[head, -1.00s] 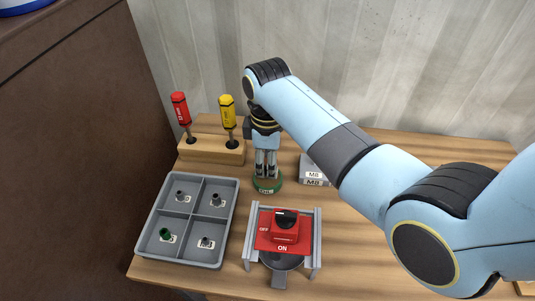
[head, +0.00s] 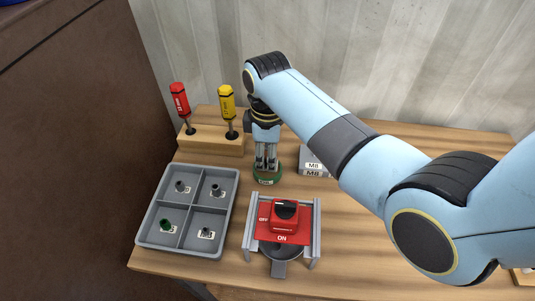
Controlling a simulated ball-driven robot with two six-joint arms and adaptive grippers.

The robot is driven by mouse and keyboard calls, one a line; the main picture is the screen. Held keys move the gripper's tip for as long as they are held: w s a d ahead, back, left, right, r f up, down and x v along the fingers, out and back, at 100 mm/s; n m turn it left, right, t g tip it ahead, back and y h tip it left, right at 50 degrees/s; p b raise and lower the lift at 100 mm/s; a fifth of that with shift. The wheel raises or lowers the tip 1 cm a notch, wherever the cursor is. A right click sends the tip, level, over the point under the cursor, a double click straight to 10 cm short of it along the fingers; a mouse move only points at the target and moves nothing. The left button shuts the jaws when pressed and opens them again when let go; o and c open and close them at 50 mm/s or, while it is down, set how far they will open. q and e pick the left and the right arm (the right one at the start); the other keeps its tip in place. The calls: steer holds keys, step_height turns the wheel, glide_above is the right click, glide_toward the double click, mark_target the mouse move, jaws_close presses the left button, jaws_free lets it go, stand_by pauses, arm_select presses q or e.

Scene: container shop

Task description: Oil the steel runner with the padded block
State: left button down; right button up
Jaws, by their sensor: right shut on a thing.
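My right gripper (head: 266,159) points straight down over a low round green tin (head: 267,179) with a small label on its front. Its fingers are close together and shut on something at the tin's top. The held thing is mostly hidden by the fingers and the tin, so I cannot tell its shape or whether it touches the inside. No padded block shows plainly elsewhere. I cannot pick out the steel runner for sure; two grey upright rails (head: 317,232) flank a red switch in front of the tin. My left gripper is out of view.
A red ON/OFF switch box (head: 270,213) stands between the rails. A grey four-part tray (head: 230,212) with small fittings is at left. A wooden stand (head: 210,146) holds red and yellow screwdrivers. A grey M8 box (head: 312,160) is right of the tin, partly behind my arm.

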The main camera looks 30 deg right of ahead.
steer(key=shift+f, duration=0.5)
stand_by(1.7)
steer(key=shift+r, duration=3.55)
